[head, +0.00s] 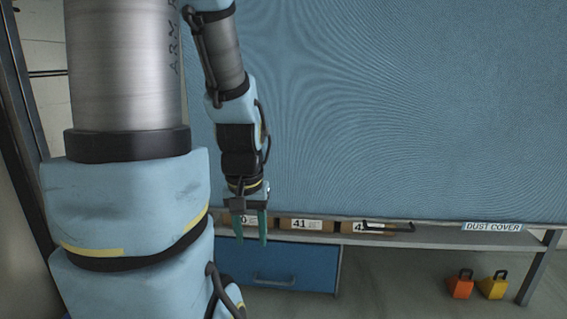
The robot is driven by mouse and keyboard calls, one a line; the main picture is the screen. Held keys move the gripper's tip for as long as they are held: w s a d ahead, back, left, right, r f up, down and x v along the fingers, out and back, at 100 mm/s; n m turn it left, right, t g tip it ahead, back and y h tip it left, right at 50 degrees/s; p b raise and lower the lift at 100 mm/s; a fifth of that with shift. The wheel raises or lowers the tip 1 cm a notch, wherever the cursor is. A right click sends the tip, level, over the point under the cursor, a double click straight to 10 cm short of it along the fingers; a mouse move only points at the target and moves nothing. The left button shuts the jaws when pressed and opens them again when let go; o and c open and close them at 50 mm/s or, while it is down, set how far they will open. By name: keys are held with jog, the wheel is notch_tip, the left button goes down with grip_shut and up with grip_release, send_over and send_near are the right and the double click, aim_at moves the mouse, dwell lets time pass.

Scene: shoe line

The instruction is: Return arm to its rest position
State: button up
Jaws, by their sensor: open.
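My gripper (249,228) hangs pointing down near the middle of the head view. Its two green fingers are apart, and nothing shows between them. It is in front of the shelf edge and covers part of a label on a box there. My arm (229,75) reaches down from the top of the picture, with its thick lower part at the left.
A blue dust cover (400,110) hangs behind my arm, labelled at lower right. Boxes, one marked 41 (305,225), sit on the shelf below it. A blue drawer (285,268) is underneath. An orange weight (461,286) and a yellow weight (493,287) stand on the floor.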

notch_tip(320, 180, up, 32)
jog(key=p, duration=3)
